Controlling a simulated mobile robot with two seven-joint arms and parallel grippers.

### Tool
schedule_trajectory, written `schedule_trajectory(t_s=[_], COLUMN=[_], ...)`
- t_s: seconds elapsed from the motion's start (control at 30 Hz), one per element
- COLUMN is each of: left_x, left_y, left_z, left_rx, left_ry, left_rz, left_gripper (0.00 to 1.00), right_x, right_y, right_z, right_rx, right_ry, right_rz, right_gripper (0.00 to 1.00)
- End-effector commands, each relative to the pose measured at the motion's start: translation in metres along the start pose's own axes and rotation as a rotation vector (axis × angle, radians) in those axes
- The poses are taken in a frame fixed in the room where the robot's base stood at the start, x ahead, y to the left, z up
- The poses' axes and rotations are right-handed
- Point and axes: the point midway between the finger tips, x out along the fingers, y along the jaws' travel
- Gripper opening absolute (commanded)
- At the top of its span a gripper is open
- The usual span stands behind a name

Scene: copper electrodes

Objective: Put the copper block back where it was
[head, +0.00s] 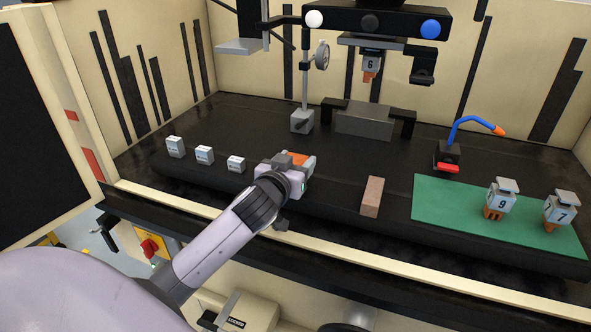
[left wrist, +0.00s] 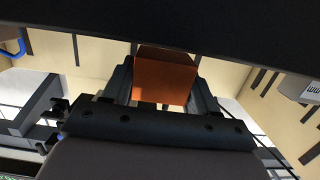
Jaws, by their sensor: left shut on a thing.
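The copper block (head: 299,158) is orange-brown and shows just past my left gripper (head: 291,163) in the head view. In the left wrist view the copper block (left wrist: 165,78) sits between the two dark fingers of my left gripper (left wrist: 165,90). The gripper is shut on it. In the head view the gripper is over the dark table, right of a row of small white labelled blocks; its body hides part of the block. I cannot tell whether the block touches the table. My right gripper is not in view.
Small white blocks (head: 204,155) stand at the left. A brown bar (head: 372,197) lies right of my gripper. A green mat (head: 430,205) holds electrode holders 9 (head: 502,196) and 7 (head: 558,208). A grey vise (head: 364,121) stands behind, under hanging holder 6 (head: 371,64).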

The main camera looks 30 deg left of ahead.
Motion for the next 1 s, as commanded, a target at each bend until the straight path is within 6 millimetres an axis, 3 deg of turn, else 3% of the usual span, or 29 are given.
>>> schedule_trajectory(t_s=[0.1,0.47,0.5,0.57,1.0], left_x=[0.002,0.002,0.003,0.003,-0.002], left_y=[0.0,0.0,0.0,0.0,0.0], left_z=[0.012,0.015,0.018,0.017,0.015], left_rx=[0.0,-0.001,0.0,0.0,0.0], left_ry=[0.007,0.008,0.0,0.0,0.0], left_rz=[0.002,0.002,0.0,0.0,0.002], left_gripper=[0.0,0.0,0.61,0.8,0.83], right_x=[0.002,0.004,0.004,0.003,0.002], right_y=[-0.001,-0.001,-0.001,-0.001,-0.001], right_z=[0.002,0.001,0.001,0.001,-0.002], right_rx=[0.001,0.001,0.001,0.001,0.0], right_ry=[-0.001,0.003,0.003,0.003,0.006], right_rz=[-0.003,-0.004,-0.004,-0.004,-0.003], right_gripper=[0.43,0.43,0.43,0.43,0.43])
